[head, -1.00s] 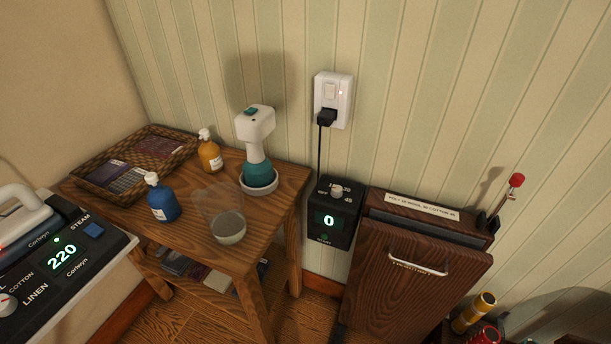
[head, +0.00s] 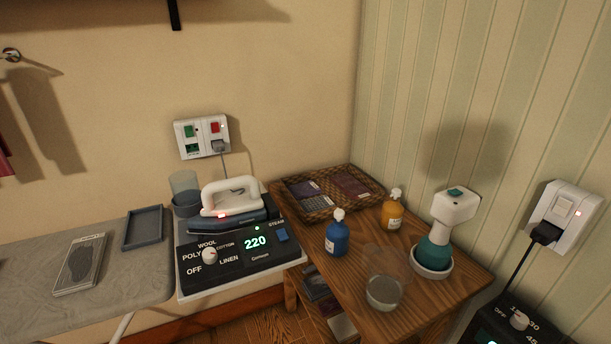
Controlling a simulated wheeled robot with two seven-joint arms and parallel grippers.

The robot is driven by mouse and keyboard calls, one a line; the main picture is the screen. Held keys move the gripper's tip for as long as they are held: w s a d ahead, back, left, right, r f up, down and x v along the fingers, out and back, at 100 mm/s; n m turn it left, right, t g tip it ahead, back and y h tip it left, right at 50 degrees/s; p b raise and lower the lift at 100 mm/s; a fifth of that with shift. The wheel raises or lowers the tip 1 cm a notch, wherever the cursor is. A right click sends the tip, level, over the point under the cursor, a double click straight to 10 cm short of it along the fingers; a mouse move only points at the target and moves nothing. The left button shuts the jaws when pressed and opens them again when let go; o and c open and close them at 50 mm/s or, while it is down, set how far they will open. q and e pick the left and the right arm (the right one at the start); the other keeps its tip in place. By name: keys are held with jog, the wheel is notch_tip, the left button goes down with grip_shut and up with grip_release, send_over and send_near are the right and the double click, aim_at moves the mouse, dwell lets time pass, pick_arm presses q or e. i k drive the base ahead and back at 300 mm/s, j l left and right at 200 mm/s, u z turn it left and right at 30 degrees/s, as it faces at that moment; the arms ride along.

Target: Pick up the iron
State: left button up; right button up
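The iron (head: 232,203) has a white handle and body over a dark blue-grey base, with a small red light on its side. It rests on the back of a black control station (head: 232,256), whose green display reads 220. The station has a white knob marked OFF, POLY, WOOL, COTTON and LINEN, and a blue STEAM button. Neither of my grippers shows in the head view.
The ironing board (head: 110,275) at left holds a grey tray (head: 144,228) and a flat packet (head: 80,265). A wooden table (head: 440,297) at right carries bottles, a glass cup, a handheld steamer (head: 440,235) and a wicker tray (head: 318,214).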

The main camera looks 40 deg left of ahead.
aim_at(230, 214)
jog(key=k+l+u, duration=0.15)
jog(key=u, duration=2.5)
jog(key=i+z, duration=0.4)
jog(key=i+j+z, duration=0.15)
jog(key=z, duration=0.25)
jog(key=i+j+z, duration=0.25)
jog(key=z, duration=0.15)
